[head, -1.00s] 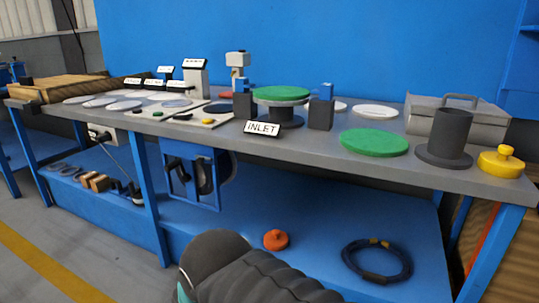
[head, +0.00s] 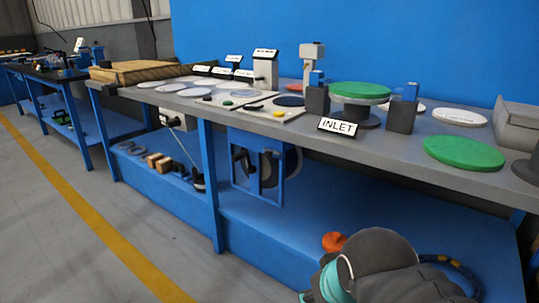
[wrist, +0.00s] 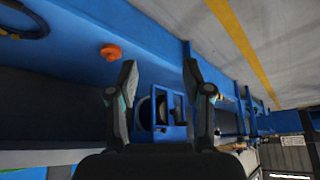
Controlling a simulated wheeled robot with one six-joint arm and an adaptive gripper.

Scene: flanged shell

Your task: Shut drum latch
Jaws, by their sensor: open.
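A blue frame (head: 235,165) hangs under the front of the bench, with a dark, round drum-like part (head: 290,165) behind and beside it. I cannot make out a latch or its state at this size. In the wrist view the blue frame (wrist: 180,110) shows beyond and between the fingers of my gripper (wrist: 163,80), with a dark round part (wrist: 145,113) beside it. My gripper is open and empty, apart from the frame. In the head view my arm covers the lower right; the fingers do not show there.
The grey bench top (head: 395,160) holds a green disc (head: 464,152), an INLET sign (head: 338,126) and several plates. An orange knobbed part (head: 333,241) lies on the blue lower shelf (head: 270,225), partly behind my arm. Open floor (head: 60,200) with a yellow line lies at left.

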